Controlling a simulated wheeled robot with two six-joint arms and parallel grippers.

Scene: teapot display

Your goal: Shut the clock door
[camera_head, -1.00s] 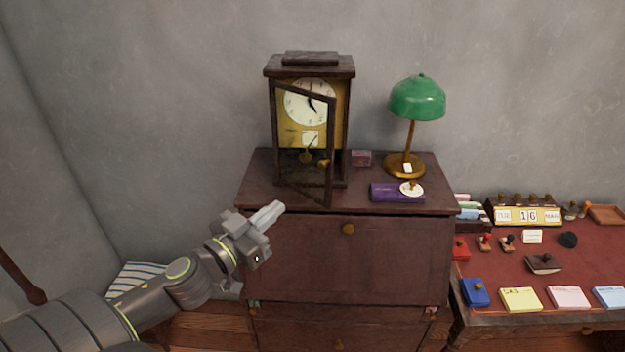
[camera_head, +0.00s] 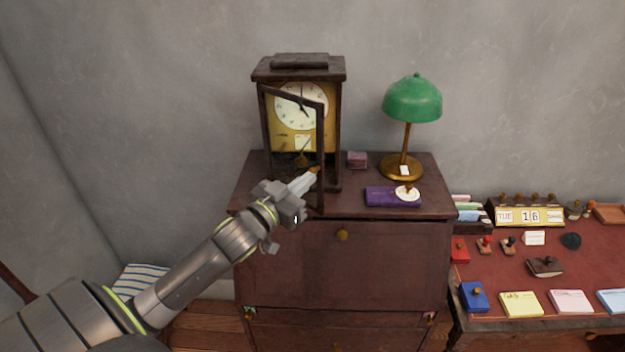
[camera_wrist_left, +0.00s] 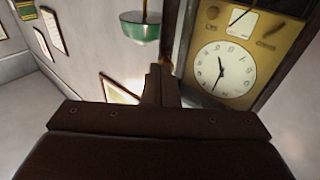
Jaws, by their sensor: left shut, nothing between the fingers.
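The clock (camera_head: 298,75) is a dark wooden case with a white dial and gold panel, upright on the cabinet. Its framed door (camera_head: 321,140) is hinged at the left and stands ajar, its free edge out towards me. My left gripper (camera_head: 312,178) is shut and empty, its fingertips overlapping the lower part of the door in the head view. I cannot tell whether they touch it. In the left wrist view the shut fingers (camera_wrist_left: 160,86) point towards the clock, whose dial (camera_wrist_left: 223,70) shows upside down at right. My right gripper is not in view.
A green lamp (camera_head: 412,100), a purple box (camera_head: 385,197) with a white round item, and a small box (camera_head: 357,160) stand right of the clock on the cabinet (camera_head: 300,270). A red-topped desk (camera_head: 590,255) with stamps and notepads is further right.

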